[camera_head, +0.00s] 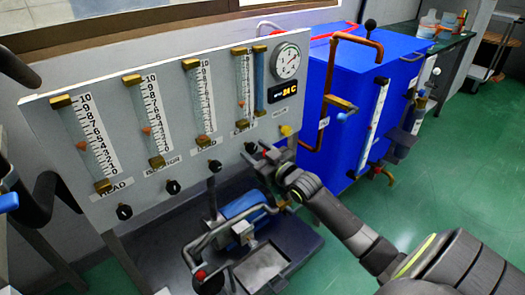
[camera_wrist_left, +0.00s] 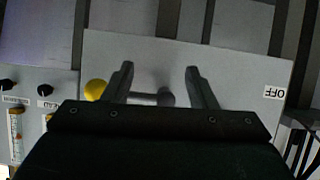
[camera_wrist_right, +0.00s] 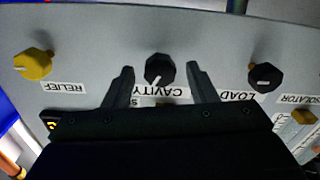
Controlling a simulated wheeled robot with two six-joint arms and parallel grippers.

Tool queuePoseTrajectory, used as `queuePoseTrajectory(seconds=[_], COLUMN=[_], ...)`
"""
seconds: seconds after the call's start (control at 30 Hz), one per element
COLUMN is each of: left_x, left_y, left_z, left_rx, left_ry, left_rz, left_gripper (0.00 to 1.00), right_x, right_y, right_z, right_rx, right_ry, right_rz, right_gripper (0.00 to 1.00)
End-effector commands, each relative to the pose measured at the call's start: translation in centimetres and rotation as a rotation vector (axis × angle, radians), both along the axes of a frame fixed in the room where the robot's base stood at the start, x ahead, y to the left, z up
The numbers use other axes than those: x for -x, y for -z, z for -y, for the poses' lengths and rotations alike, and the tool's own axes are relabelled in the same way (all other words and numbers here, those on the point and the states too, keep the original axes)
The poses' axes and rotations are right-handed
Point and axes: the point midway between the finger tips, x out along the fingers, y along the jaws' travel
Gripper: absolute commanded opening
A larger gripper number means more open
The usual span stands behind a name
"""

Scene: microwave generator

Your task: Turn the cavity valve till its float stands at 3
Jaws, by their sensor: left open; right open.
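The cavity valve is a black knob (camera_wrist_right: 159,69) with a white pointer line, above its CAVITY label in the right wrist view. In the head view it (camera_head: 251,147) is on the grey panel under the cavity flow tube (camera_head: 243,82). An orange float shows low in that tube; its exact reading is too small to tell. My right gripper (camera_wrist_right: 160,72) is open, with its fingertips on either side of the knob; contact cannot be told. My left gripper (camera_wrist_left: 157,72) is open and empty, facing a grey panel with a yellow knob (camera_wrist_left: 95,89).
The black load knob (camera_wrist_right: 265,77) and yellow relief knob (camera_wrist_right: 33,64) flank the cavity knob. A round gauge (camera_head: 286,61) sits at the panel's upper right. A blue cabinet (camera_head: 345,85) stands to the right. A blue pump (camera_head: 243,206) with pipes lies below.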

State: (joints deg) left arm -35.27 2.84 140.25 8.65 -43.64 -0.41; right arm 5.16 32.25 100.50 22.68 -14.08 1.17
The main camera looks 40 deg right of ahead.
Motion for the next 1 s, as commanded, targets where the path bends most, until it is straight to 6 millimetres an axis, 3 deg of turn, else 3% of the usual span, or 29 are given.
queuePoseTrajectory(seconds=[0.27, 0.6, 0.83, 1.0], left_x=[1.8, 7.0, 11.5, 11.7], left_y=[2.1, 6.1, 8.7, 10.5], left_z=[0.5, 2.0, 2.7, 1.9], left_rx=[0.034, 0.113, 0.157, 0.134], left_ry=[0.011, 0.047, 0.061, 0.030], left_rz=[-0.143, -0.470, -0.739, -0.810], left_gripper=[0.52, 0.52, 0.52, 0.52], right_x=[0.9, 3.0, 6.2, 8.6], right_y=[-0.1, -0.1, -0.3, -0.4], right_z=[0.1, 0.2, 0.5, 0.7], right_rx=[0.001, 0.000, 0.002, 0.000], right_ry=[0.001, -0.001, -0.001, 0.001], right_rz=[-0.001, 0.000, -0.003, -0.004], right_gripper=[0.52, 0.52, 0.52, 0.52])
